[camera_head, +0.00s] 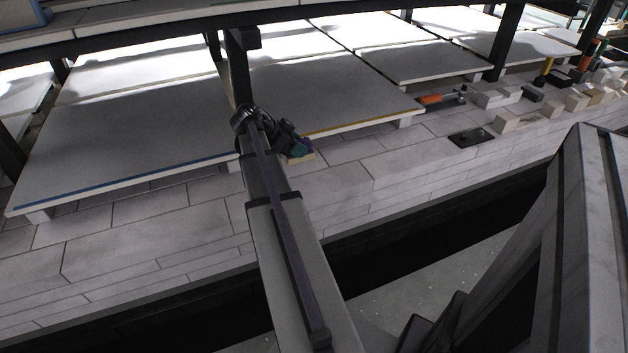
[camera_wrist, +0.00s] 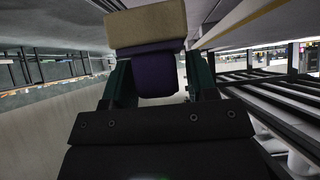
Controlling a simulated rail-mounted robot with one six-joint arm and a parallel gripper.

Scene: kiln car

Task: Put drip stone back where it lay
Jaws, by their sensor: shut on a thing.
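My gripper (camera_wrist: 157,78) has teal fingers. They are closed on the purple part of a block, which I take to be the drip stone (camera_wrist: 146,27). Its tan part sticks out beyond the fingertips in the wrist view. In the head view my gripper (camera_head: 299,149) is at the front edge of the kiln car, close to the corner of a pale shelf slab. Only a little of the stone's tan side (camera_head: 304,158) shows there, and my arm hides much of the rest. I cannot tell whether the stone touches the brick ledge.
Pale slabs (camera_head: 125,130) lie on supports, with dark posts (camera_head: 240,75) between. A slab with a yellow front edge (camera_head: 340,95) is right of my gripper. A black plate (camera_head: 471,137), an orange-handled tool (camera_head: 432,99) and several light blocks (camera_head: 507,122) lie rightward. The brick ledge (camera_head: 345,185) looks bare near my gripper.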

